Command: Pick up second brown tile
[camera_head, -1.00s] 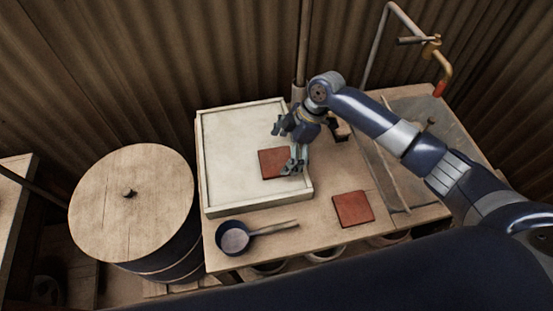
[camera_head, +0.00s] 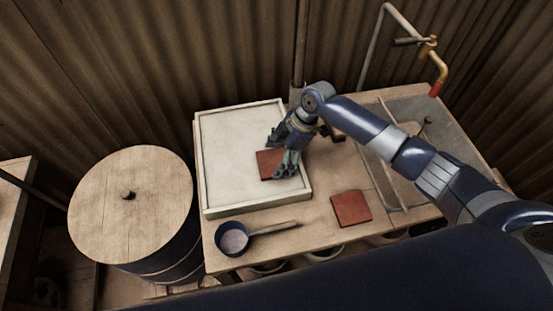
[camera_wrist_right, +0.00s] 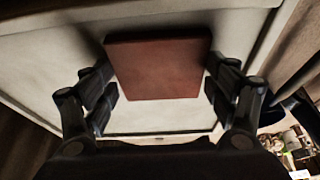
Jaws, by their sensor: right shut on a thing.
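A red-brown tile (camera_head: 268,163) is over the white tray (camera_head: 230,195) in the head view. My right gripper (camera_head: 280,157) is shut on this tile, with a finger at either side of it. In the right wrist view the tile (camera_wrist_right: 158,68) sits between the two fingers of the gripper (camera_wrist_right: 160,88). I cannot tell whether the tile touches the tray floor. A second red-brown tile (camera_head: 351,209) lies flat on the wooden table, to the right of the tray near the front edge. My left gripper is not in view.
A small pan (camera_head: 234,239) with a wooden handle lies in front of the tray. A sink (camera_head: 400,190) with a tap (camera_head: 434,68) is at the right. A round-lidded barrel (camera_head: 130,215) stands left of the table (camera_head: 315,222). Corrugated walls close off the back.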

